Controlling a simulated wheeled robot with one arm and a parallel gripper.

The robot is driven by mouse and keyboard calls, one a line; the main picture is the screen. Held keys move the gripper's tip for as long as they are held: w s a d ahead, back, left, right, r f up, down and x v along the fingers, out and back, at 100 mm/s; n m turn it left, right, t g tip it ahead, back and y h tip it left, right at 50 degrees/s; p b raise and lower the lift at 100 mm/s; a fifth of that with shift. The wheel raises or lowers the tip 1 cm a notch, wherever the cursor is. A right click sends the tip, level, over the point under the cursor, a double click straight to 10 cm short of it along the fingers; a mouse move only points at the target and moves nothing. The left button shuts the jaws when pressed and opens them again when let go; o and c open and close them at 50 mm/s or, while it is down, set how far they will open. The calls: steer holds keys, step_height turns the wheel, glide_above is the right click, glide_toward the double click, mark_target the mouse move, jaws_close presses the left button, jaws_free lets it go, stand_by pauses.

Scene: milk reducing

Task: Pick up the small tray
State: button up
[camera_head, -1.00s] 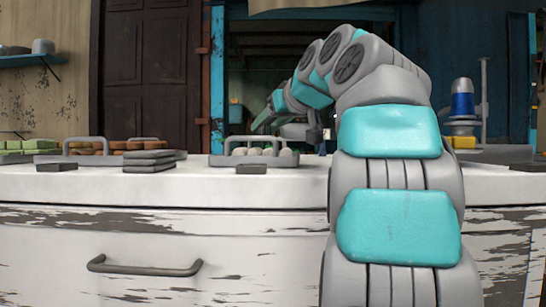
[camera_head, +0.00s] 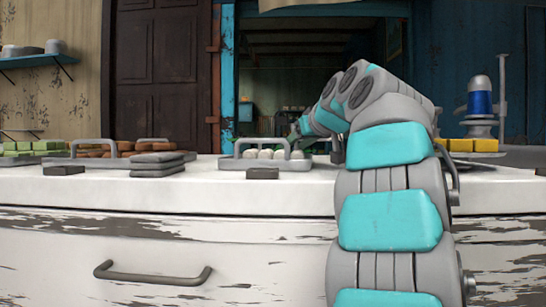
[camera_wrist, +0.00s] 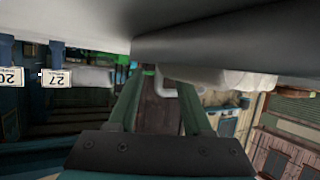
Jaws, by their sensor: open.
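A small grey tray (camera_head: 243,164) with a raised handle and white round pieces (camera_head: 265,154) stands on the white counter, in the middle of the head view. My gripper (camera_head: 296,133) is at the tray's right end, close to the handle, partly hidden by my arm. In the wrist view, which is upside down, my gripper (camera_wrist: 158,88) has its two green fingers apart. A pale handle bar (camera_wrist: 166,92) shows between the fingertips, and the white pieces (camera_wrist: 235,77) are beside it. I cannot tell whether the fingers touch the handle.
A tray of brown pieces (camera_head: 120,148), green blocks (camera_head: 22,147) and a stack of grey slabs (camera_head: 157,163) stand to the left on the counter (camera_head: 220,190). Yellow blocks (camera_head: 472,145) and a blue cylinder device (camera_head: 480,103) are at the right. A dark slab (camera_head: 244,174) lies before the tray.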

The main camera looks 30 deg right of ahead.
steer(key=shift+w+f, duration=0.1)
steer(key=shift+w, duration=0.1)
jaws_close()
stand_by(0.3)
stand_by(1.0)
